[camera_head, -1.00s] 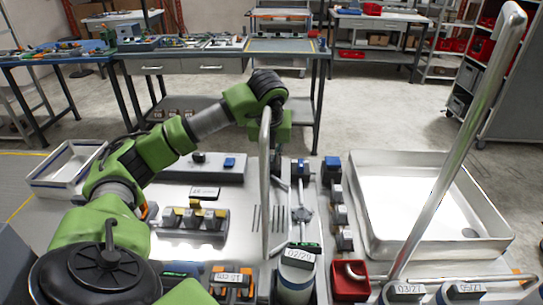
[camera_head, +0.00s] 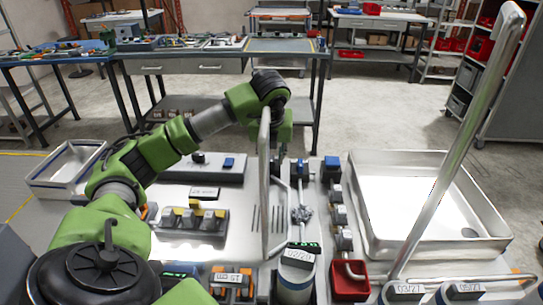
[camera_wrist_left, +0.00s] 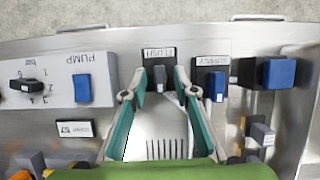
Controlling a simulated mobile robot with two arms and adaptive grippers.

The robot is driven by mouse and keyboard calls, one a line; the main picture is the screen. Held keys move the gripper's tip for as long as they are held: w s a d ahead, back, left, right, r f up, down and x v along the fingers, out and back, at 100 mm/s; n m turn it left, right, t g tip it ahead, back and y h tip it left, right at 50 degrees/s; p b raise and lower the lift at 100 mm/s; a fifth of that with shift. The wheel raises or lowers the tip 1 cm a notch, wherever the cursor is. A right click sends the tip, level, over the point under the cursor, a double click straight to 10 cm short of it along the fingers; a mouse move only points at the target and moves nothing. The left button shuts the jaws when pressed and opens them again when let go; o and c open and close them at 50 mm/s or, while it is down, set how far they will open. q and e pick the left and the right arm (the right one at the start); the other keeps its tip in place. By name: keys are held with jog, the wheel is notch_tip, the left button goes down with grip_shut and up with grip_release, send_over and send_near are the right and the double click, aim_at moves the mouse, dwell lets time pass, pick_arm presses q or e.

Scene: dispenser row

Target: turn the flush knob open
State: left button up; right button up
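The flush knob (camera_wrist_left: 159,76) is a small dark knob under a FLUSH label in the left wrist view, with its handle pointing up and down the picture. My left gripper (camera_wrist_left: 159,84) is open, with one finger on each side of the knob; I cannot tell if either touches it. In the head view my left gripper (camera_head: 279,150) is partly hidden behind a metal pipe, and the flush knob cannot be made out. My right gripper is not in view.
A blue SUPPLY knob (camera_wrist_left: 217,84) stands close to the right finger. A PUMP panel (camera_wrist_left: 62,80) with a blue switch is on the left. An upright metal pipe (camera_head: 264,190) stands before the gripper. A white basin (camera_head: 365,235) is on the right.

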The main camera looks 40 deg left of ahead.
pick_arm(q)
jog(key=v, duration=1.2)
dwell(0.4)
